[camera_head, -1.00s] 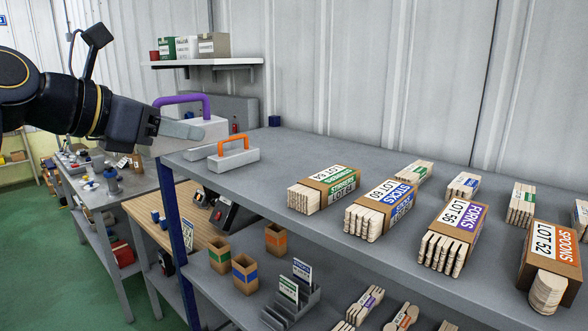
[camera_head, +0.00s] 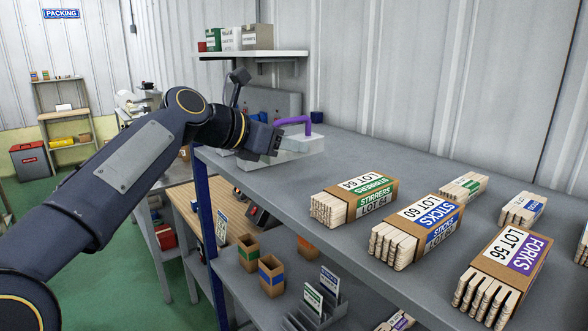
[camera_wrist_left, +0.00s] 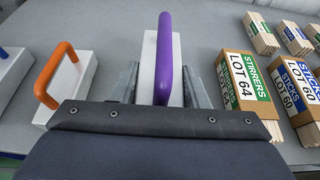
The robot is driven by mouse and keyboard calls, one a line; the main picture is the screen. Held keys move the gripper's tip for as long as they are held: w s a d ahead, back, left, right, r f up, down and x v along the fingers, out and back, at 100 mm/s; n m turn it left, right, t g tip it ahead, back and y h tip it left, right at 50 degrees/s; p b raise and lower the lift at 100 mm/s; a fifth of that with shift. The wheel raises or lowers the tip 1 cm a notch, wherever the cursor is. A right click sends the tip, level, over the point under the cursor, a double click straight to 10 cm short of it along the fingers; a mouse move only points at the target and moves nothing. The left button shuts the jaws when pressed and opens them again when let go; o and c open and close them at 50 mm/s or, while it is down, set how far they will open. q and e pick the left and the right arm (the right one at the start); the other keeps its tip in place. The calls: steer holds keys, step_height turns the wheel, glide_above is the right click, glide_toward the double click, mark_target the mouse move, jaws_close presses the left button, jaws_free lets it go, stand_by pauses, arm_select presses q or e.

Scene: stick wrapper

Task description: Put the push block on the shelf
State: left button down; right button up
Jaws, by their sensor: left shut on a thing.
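The push block (camera_head: 296,150) is a pale block with a purple arched handle. It is at the left part of the grey shelf top (camera_head: 345,155), left of the stirrers box. My left gripper (camera_head: 277,138) is shut on it. In the left wrist view the block's purple handle (camera_wrist_left: 163,60) stands upright between the fingers (camera_wrist_left: 158,88). I cannot tell whether the block's underside touches the shelf top. My right gripper is not in view.
A block with an orange handle (camera_wrist_left: 62,72) lies left of the held block in the wrist view. The stirrers box (camera_head: 352,198), sticks box (camera_head: 415,228) and forks box (camera_head: 503,268) stand to the right. A wall shelf (camera_head: 250,54) holds several containers.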

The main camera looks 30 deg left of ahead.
mark_target(294, 181)
arm_select(q)
steer(key=shift+w+f, duration=0.4)
steer(key=shift+f, duration=0.05)
steer(key=f, duration=0.1)
steer(key=w+f, duration=0.1)
steer(key=f, duration=0.1)
steer(key=f+b, duration=0.1)
steer(key=shift+w+d+f, duration=0.1)
steer(key=shift+w+f, duration=0.15)
steer(key=shift+w, duration=0.15)
steer(key=shift+s+f, duration=0.1)
steer(key=shift+f, duration=0.1)
steer(key=c, duration=0.8)
jaws_free()
steer(key=shift+f, duration=0.15)
steer(key=v, duration=1.2)
steer(key=shift+b, duration=0.3)
